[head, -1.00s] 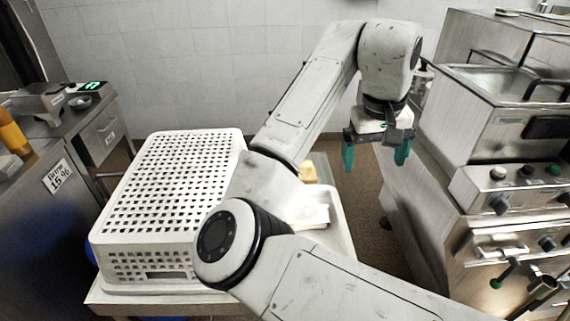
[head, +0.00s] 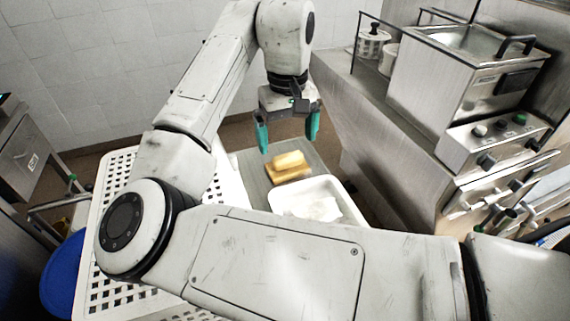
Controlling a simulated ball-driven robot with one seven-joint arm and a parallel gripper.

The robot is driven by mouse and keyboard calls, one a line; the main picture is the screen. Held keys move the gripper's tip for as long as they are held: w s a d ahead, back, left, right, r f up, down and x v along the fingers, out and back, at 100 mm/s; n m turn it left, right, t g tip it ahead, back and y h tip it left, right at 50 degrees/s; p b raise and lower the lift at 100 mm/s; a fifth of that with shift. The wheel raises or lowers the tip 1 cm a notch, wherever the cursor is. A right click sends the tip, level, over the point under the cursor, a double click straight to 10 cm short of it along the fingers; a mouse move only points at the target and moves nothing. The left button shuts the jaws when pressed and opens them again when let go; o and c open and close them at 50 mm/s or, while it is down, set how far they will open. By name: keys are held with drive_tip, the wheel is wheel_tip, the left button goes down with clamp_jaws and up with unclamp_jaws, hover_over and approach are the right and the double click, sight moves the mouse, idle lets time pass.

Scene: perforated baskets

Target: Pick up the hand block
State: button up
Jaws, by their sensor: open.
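A pale yellow block (head: 288,160) lies on top of a darker tan block (head: 291,176) on a grey surface, just behind a white tray. I cannot tell for sure which of these is the hand block. My gripper (head: 288,134) has two teal fingers pointing down, spread apart with nothing between them. In the picture it is just above the yellow block; the height of the gap is hard to judge. The undersides of the blocks are hidden.
The white tray (head: 281,199) holds a whitish item too unclear to name. A white perforated basket (head: 101,243) stands at left, partly hidden by my arm. A steel counter with a fryer-like appliance (head: 432,80) stands at right. A blue round object (head: 62,275) is at lower left.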

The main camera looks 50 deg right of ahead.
sight(287, 155)
drive_tip(key=shift+f+p, duration=0.35)
drive_tip(key=shift+f, duration=2.4)
